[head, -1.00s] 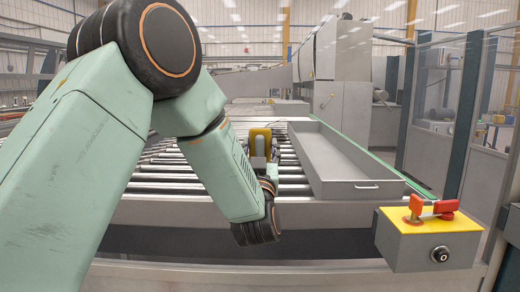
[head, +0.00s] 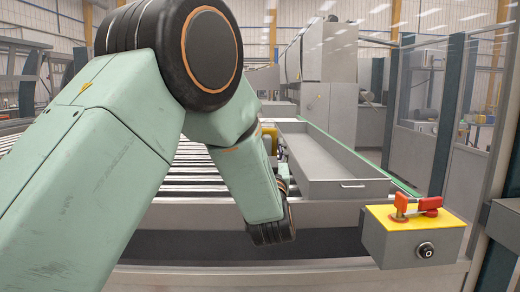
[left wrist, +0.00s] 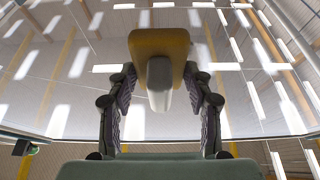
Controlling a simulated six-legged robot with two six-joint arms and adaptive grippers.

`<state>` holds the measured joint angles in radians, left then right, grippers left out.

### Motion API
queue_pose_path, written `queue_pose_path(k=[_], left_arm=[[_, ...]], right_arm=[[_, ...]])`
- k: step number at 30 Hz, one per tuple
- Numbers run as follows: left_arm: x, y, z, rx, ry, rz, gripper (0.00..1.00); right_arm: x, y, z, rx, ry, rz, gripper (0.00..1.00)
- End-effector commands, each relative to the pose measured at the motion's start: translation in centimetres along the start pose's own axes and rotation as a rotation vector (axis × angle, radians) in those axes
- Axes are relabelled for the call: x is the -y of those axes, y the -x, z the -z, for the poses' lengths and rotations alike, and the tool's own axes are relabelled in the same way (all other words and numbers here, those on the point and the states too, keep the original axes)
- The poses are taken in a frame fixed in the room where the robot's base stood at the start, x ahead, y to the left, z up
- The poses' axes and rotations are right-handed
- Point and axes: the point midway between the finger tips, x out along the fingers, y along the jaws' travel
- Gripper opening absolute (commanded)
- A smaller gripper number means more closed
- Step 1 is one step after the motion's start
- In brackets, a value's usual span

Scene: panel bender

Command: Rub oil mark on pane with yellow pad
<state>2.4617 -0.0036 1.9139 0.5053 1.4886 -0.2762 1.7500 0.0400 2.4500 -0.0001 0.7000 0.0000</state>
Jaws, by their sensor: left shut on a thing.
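My left gripper (left wrist: 160,82) is shut on the grey handle of the yellow pad (left wrist: 158,42), with one dark finger on each side. In the head view the yellow pad (head: 269,129) only peeps out behind my left forearm, which hides most of the gripper. In the left wrist view a large clear pane (left wrist: 70,75) with a thin dark edge spreads beyond the pad. Bright light strips show through or on it. I cannot tell whether the pad touches the pane. No oil mark can be made out. My right gripper is not in view.
A roller table (head: 180,185) lies beyond my left arm. A long grey tray (head: 345,189) rests on its right side. A control box (head: 410,240) with a yellow top and red levers stands at front right. Clear guard panels (head: 425,95) with dark posts rise behind it.

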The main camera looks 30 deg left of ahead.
Motion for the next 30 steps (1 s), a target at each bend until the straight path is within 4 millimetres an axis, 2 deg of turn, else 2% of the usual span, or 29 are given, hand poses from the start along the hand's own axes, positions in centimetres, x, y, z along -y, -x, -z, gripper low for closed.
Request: queue_pose_path(k=[6, 12, 23, 30], left_arm=[[-1.8, -0.1, -0.1, 0.000, -0.001, -0.002, 0.26], [-2.4, -0.2, -0.1, 0.001, 0.000, -0.001, 0.26], [-2.3, -1.1, 1.2, 0.000, 0.000, 0.001, 0.26], [-0.6, -0.9, 1.1, 0.002, 0.001, 0.005, 0.26]], right_arm=[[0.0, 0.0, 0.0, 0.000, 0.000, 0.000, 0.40], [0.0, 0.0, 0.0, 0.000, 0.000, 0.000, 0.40], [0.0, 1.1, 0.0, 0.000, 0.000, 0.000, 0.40], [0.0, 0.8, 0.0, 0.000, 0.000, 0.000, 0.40]])
